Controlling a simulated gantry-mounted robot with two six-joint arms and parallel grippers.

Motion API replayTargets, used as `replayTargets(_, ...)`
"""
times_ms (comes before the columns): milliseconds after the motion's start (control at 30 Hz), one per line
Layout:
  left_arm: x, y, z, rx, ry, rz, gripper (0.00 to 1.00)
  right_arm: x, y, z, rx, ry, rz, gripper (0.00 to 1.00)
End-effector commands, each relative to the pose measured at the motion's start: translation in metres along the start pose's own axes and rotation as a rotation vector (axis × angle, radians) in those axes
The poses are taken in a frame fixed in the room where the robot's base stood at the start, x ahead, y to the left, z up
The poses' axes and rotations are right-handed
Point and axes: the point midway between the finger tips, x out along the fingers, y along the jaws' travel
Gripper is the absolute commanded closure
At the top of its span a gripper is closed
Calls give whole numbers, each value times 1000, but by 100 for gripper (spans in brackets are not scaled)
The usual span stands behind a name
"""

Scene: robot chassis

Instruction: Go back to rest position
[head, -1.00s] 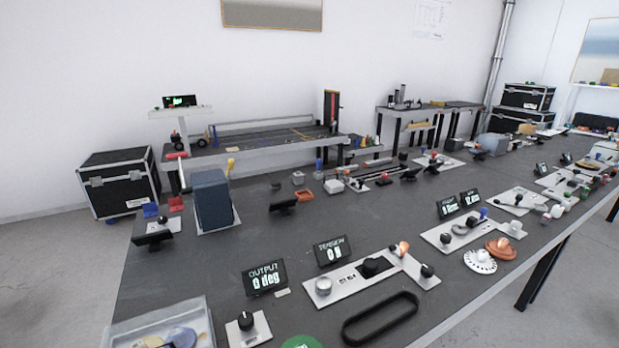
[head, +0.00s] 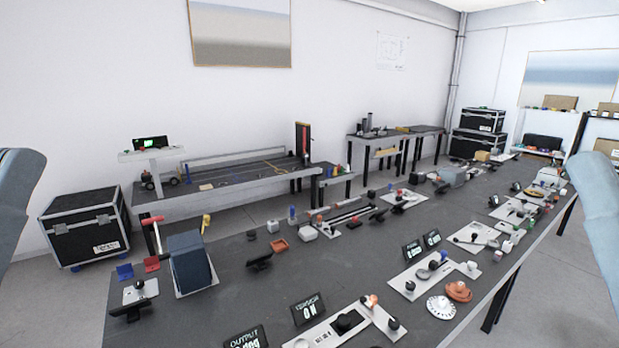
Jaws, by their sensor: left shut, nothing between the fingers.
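Neither of my grippers shows in the head view; no fingers can be seen. A blue-grey part of my left arm shows at the left edge, and a matching part of my right arm at the right edge. Both arm parts are raised in front of the bench, and I see nothing held. The long dark bench top (head: 225,303) runs from the lower left to the far right.
A dark upright box (head: 190,262) stands at the bench's left. Display screens (head: 307,310), a panel with knobs (head: 345,325) and a white dial (head: 440,307) stand nearer. A black case (head: 86,228) is on the floor at left. Open floor lies at right.

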Motion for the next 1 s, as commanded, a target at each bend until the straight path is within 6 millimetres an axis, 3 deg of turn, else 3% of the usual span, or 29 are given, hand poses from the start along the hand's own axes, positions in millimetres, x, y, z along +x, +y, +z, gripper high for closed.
replayTargets(33,31,0,-28,0,-1,-1,100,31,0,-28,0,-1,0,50)
replayTargets(500,195,-2,-178,-1,-3,-2,100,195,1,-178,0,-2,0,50)
replayTargets(600,220,-2,-201,-1,-3,-2,100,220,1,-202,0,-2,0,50)
replayTargets(767,238,-2,-217,-1,-4,-2,100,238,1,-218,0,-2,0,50)
replayTargets(1000,232,-2,-211,-1,-3,-2,100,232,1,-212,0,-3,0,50)
